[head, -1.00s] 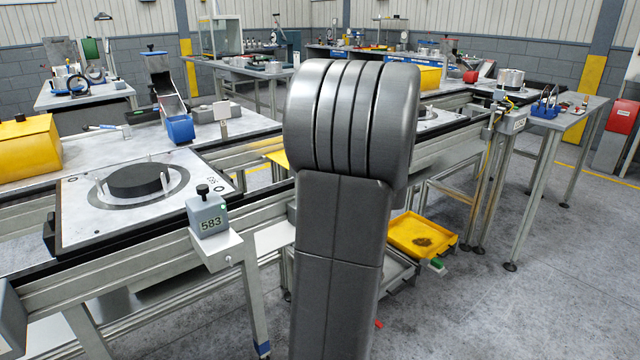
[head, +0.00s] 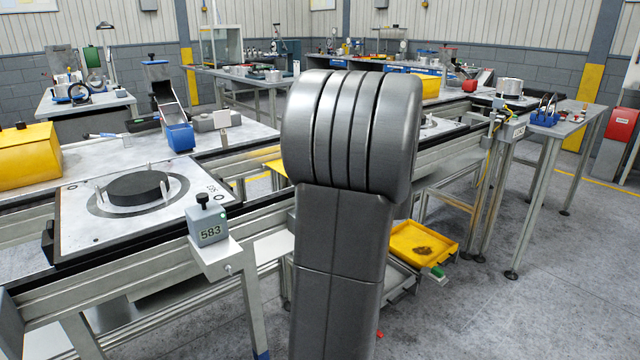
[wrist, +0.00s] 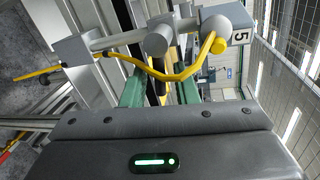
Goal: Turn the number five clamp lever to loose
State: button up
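The grey box marked 5 (wrist: 240,38) is at the upper right of the wrist view, appearing turned on its side. A grey bar (wrist: 120,38) with a cylindrical piece (wrist: 157,41) runs left from it. A yellow curved line (wrist: 180,77) runs below the bar, near a yellow-ended round part (wrist: 219,46) by the box. I cannot tell which part is the lever or how it is set. My gripper (wrist: 160,92) shows two green fingers apart, below the bar in the picture. Nothing is clearly held between them. The head view hides my gripper behind my arm.
In the head view, a grey box marked 583 (head: 208,222) stands at the near bench's corner. A pallet plate (head: 75,215) with a black disc (head: 138,187) lies left. A yellow tray (head: 424,243) sits low behind my arm. Open floor (head: 540,310) lies right.

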jog(key=v, duration=1.3)
jog(key=shift+a, duration=0.15)
jog(key=x, duration=1.3)
jog(key=shift+w+a+f, duration=0.1)
jog(key=shift+w+a, duration=0.05)
jog(key=shift+w, duration=0.2)
jog(key=shift+s, duration=0.1)
